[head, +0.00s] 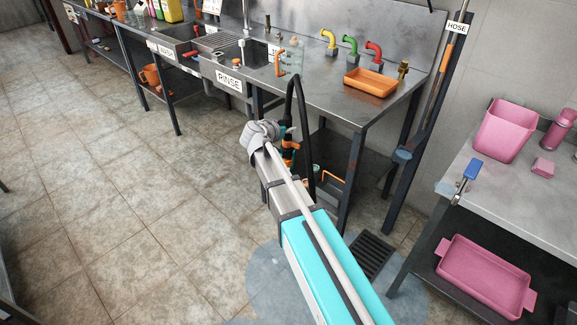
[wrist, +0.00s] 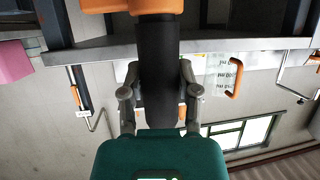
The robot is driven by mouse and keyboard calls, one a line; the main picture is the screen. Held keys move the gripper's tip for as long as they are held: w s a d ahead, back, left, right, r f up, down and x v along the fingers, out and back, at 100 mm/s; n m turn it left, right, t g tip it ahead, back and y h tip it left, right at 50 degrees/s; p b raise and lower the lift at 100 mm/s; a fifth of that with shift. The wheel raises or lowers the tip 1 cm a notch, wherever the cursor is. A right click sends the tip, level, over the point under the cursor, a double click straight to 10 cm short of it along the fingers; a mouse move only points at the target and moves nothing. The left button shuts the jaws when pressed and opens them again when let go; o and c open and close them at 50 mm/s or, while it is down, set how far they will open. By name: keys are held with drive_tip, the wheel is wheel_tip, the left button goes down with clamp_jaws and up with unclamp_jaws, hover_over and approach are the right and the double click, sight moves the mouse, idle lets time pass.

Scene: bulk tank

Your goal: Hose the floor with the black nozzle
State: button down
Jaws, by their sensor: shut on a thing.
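My gripper (head: 286,136) is at the end of my arm in the head view, beside the front of the steel counter and above the floor. In the wrist view my gripper (wrist: 159,78) has its two fingers closed on the sides of the black nozzle (wrist: 160,85). An orange part shows at the top edge of the wrist view. In the head view orange parts (head: 289,145) show at my gripper. A black hose (head: 300,95) arches up beside it and down in front of the counter. The nozzle's outlet is hidden.
The steel counter (head: 325,95) carries an orange tray (head: 370,82) and coloured taps. A floor drain (head: 370,256) lies near a bluish patch (head: 268,275) on the tiles. A side table (head: 540,205) with pink containers stands at right. Tiled floor at left is clear.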

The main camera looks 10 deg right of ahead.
sight(287, 162)
wheel_tip(287, 162, down, 16)
drive_tip(key=m+g+h+b, duration=0.2)
drive_tip(key=m+b, duration=0.1)
drive_tip(key=b, duration=1.2)
drive_tip(key=shift+w+g+b, duration=0.15)
drive_tip(key=shift+g+b, duration=0.2)
drive_tip(key=shift+g, duration=0.05)
drive_tip(key=shift+f+m+h+b, duration=0.3)
drive_tip(key=shift+f+b, duration=0.3)
drive_tip(key=shift+b, duration=0.05)
drive_tip(key=shift+a, duration=0.1)
